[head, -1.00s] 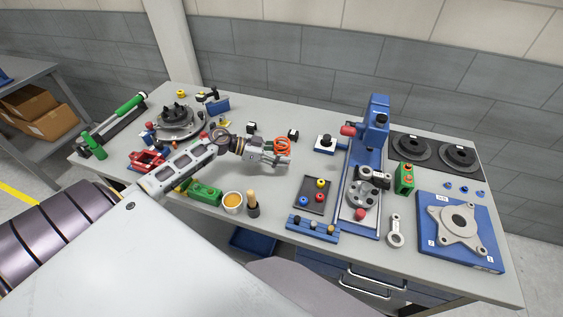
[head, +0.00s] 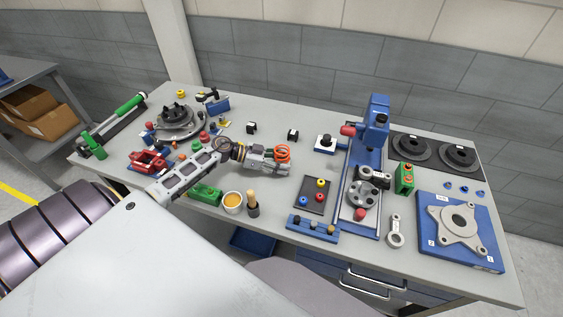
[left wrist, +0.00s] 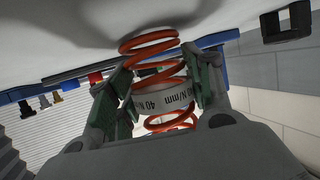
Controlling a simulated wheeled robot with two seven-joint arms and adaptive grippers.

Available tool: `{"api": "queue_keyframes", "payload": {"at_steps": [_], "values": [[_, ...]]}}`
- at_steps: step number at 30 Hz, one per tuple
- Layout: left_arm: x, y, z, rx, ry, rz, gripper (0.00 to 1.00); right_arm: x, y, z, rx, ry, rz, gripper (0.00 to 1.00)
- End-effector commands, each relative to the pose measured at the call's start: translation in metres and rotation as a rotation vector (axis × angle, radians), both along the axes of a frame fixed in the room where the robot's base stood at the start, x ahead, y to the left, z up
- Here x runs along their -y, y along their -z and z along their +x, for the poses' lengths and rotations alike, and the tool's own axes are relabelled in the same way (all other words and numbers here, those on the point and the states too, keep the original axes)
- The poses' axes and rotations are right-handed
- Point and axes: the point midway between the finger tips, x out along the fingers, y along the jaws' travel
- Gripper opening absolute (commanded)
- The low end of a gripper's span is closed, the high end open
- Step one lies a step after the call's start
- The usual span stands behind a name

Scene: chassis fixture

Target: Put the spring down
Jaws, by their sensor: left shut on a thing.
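An orange coil spring (head: 283,152) is in my left gripper (head: 280,159), above the middle of the bench. In the left wrist view the spring (left wrist: 150,45) sits between both green-grey fingers (left wrist: 155,90), which are shut on it. A white band around the spring reads "40 N/mm". One end of the spring is close to the grey bench top; I cannot tell whether it touches. My right gripper is not in view.
A dark tray with coloured knobs (head: 315,196) lies right of the gripper, with a blue press (head: 365,150) beyond it. A cup (head: 232,203) and a wooden-handled tool (head: 253,205) stand in front. Small black blocks (head: 293,135) stand behind. Bench top (head: 300,160) around the spring is clear.

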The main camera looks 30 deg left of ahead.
Motion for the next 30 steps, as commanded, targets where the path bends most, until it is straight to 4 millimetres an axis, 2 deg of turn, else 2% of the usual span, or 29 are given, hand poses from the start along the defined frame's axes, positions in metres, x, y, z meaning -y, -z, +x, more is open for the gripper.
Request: {"api": "queue_keyframes", "payload": {"at_steps": [6,7,12,26,30], "values": [[-0.0001,0.0010,0.0007,0.002,-0.001,-0.001,0.13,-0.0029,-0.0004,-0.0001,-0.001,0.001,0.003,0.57],[-0.0001,0.0023,0.0002,0.000,0.000,0.000,0.52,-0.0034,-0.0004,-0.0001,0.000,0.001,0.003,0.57],[-0.0002,0.0022,0.0001,0.000,0.000,0.000,0.72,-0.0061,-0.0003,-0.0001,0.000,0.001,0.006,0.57],[-0.0001,-0.0008,0.0001,0.000,0.000,0.000,0.72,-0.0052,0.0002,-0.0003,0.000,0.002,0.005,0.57],[-0.0062,-0.0020,-0.0039,-0.001,-0.001,0.002,0.72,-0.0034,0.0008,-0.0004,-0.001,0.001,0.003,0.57]]}}
